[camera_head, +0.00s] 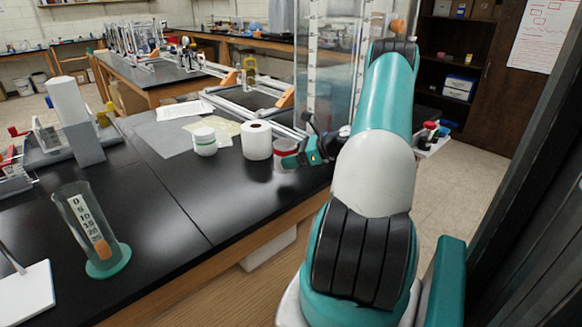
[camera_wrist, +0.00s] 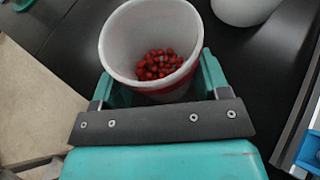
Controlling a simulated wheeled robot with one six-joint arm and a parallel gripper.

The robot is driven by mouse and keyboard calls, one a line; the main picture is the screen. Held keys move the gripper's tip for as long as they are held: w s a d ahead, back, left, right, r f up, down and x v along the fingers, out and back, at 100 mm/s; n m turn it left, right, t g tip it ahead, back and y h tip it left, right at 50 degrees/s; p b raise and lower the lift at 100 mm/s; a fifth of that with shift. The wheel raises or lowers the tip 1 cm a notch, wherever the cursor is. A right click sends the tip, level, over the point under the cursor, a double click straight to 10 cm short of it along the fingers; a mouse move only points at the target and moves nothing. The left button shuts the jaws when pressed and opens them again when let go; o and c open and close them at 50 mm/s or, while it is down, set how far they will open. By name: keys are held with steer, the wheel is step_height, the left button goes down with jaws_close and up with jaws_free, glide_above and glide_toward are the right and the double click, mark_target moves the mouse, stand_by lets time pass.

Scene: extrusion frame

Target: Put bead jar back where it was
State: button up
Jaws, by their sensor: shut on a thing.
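The bead jar (camera_head: 286,147) is an open whitish jar with a red band, at the front edge of the black bench in the head view. In the wrist view the bead jar (camera_wrist: 150,40) shows red beads at its bottom. My gripper (camera_wrist: 155,88) is shut on the jar, one finger on each side. In the head view my gripper (camera_head: 296,160) reaches in from the right and partly covers the jar. The jar looks nearly upright. I cannot tell whether its base touches the bench.
A white cylinder with a dark hole (camera_head: 257,140) stands just left of the jar. A white jar with a green band (camera_head: 205,141) is further left. A tall clear panel (camera_head: 328,75) and metal rails stand behind. The bench front left of centre (camera_head: 165,235) is clear.

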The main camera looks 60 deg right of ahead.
steer(key=shift+f, duration=2)
steer(key=shift+f, duration=0.15)
steer(key=o, duration=0.9)
steer(key=shift+o, duration=0.2)
